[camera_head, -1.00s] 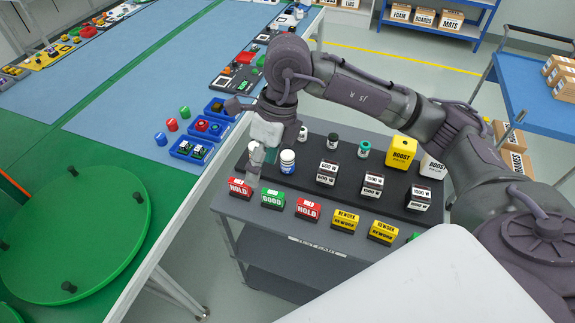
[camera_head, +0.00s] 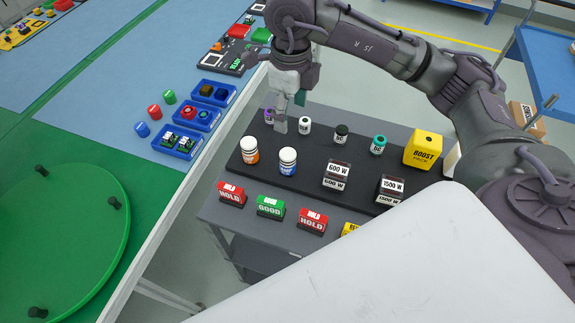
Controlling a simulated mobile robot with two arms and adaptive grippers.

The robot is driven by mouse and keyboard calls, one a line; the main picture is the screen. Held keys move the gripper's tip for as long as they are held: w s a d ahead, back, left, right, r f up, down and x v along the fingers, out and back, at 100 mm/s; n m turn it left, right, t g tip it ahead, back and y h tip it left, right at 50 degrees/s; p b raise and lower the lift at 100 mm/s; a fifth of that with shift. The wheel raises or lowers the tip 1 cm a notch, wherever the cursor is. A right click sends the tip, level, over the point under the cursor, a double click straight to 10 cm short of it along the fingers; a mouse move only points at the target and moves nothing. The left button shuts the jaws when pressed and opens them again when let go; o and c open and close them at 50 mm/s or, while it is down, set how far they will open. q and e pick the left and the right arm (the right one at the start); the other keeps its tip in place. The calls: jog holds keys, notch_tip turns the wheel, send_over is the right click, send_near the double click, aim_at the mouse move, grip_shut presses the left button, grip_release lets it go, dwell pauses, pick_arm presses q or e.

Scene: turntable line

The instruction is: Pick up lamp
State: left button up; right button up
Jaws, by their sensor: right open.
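My right gripper (camera_head: 290,113) is open and points down over the back left of the black board (camera_head: 310,177). Its fingers are close to a small purple-marked cylinder (camera_head: 269,116), which they partly hide, and a small white cylinder (camera_head: 304,125). I cannot tell whether they touch. Similar cylinders, one with a black top (camera_head: 341,134) and one teal (camera_head: 378,145), stand to the right. I cannot tell which item is the lamp. My left gripper is not in view.
White-capped orange (camera_head: 249,150) and blue (camera_head: 287,161) jars stand in front of the gripper. Wattage blocks (camera_head: 337,175) and a yellow BOOST box (camera_head: 422,150) are to the right. Label blocks (camera_head: 270,207) line the grey table's front. Blue bins (camera_head: 178,142) lie left.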

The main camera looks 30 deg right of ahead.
aim_at(290, 153)
notch_tip(290, 153, down, 4)
jog(key=b, duration=0.3)
jog(key=shift+w+d+f, duration=0.1)
jog(key=shift+w+f, duration=0.05)
jog(key=shift+f, duration=0.3)
notch_tip(290, 153, down, 7)
jog(key=shift+p, duration=0.65)
jog(key=shift+f, duration=0.55)
jog(key=shift+f+p, duration=0.35)
jog(key=shift+p, duration=0.1)
jog(key=f, duration=0.1)
jog(key=f+p, duration=0.1)
jog(key=f, duration=0.1)
jog(key=shift+a+f, duration=0.3)
jog(key=shift+f, duration=0.35)
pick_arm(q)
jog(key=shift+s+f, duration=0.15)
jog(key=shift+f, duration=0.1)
